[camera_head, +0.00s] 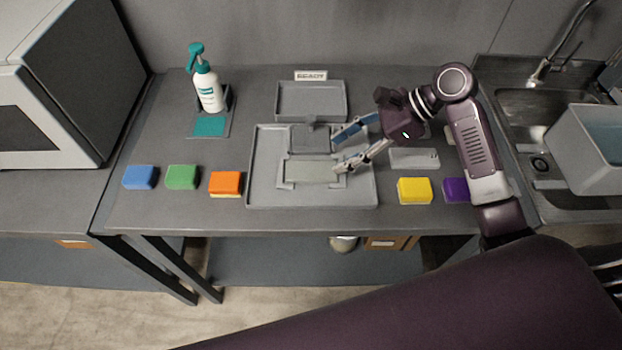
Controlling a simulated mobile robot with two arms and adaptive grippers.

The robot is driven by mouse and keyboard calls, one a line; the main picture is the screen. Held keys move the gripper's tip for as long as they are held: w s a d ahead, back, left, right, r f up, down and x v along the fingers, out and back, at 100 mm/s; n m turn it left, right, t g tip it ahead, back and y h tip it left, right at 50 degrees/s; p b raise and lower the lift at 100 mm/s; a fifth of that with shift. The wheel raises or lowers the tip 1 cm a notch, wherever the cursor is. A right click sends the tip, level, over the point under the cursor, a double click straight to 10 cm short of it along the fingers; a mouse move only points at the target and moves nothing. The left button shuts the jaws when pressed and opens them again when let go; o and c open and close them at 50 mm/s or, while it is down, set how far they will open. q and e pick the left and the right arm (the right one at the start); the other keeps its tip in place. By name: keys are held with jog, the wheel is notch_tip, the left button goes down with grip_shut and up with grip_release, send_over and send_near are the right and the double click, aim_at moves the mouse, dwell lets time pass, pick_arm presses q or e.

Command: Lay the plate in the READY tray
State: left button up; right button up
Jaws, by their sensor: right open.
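A flat pale grey-green plate (311,172) appears to lie in a holder inside the larger grey tray (262,197) in front. My right gripper (337,154) reaches in from the right with its fingers spread. Its tips are near the plate's right end; whether they touch it I cannot tell. Nothing is between the fingers. My left gripper is out of view.
Blue (140,177), green (182,177) and orange (225,184) sponges lie left; yellow (414,190) and purple (456,190) ones lie right. A spray bottle (208,90) stands back left. A sink (540,110) is at right, a boxy machine (75,90) at left.

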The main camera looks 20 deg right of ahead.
aim_at(314, 169)
jog(key=x, duration=0.2)
jog(key=p+x, duration=0.1)
jog(key=x, duration=0.5)
jog(key=shift+d+f+p, duration=0.25)
jog(key=shift+p, duration=0.05)
jog(key=shift+c, duration=0.6)
jog(key=c, duration=1)
jog(key=shift+c, duration=0.9)
jog(key=shift+r, duration=0.1)
